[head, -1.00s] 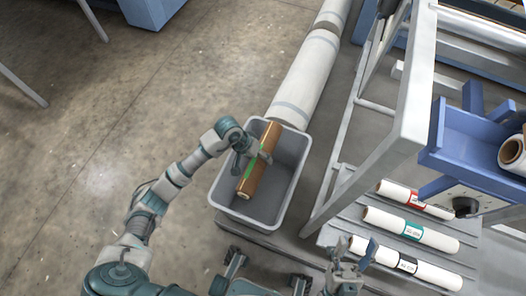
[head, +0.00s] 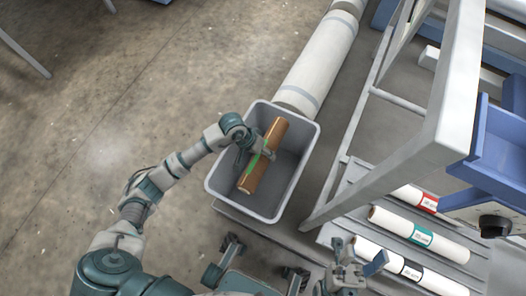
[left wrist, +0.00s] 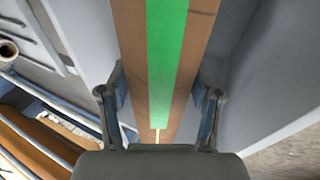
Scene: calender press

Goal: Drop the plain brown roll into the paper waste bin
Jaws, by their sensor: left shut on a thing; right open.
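The brown roll (head: 265,157) is over the grey bin (head: 219,200), inside its rim outline in the head view, and tilted across it. A green stripe runs along part of it. My left gripper (head: 257,152) is shut on the roll near its middle. In the left wrist view, the roll (left wrist: 197,30) lies between the two fingers of my left gripper (left wrist: 158,105), with the green stripe facing the camera. How high the roll is above the bin floor I cannot tell. My right gripper (head: 358,268) is open and empty at the bottom, beside the rack of rolls.
Several white rolls with red, teal and black labels (head: 420,235) lie on a rack at the right. A large white roll (head: 318,65) lies behind the bin. A pale machine frame (head: 440,130) and a blue bracket (head: 500,145) stand at the right. Open floor is left.

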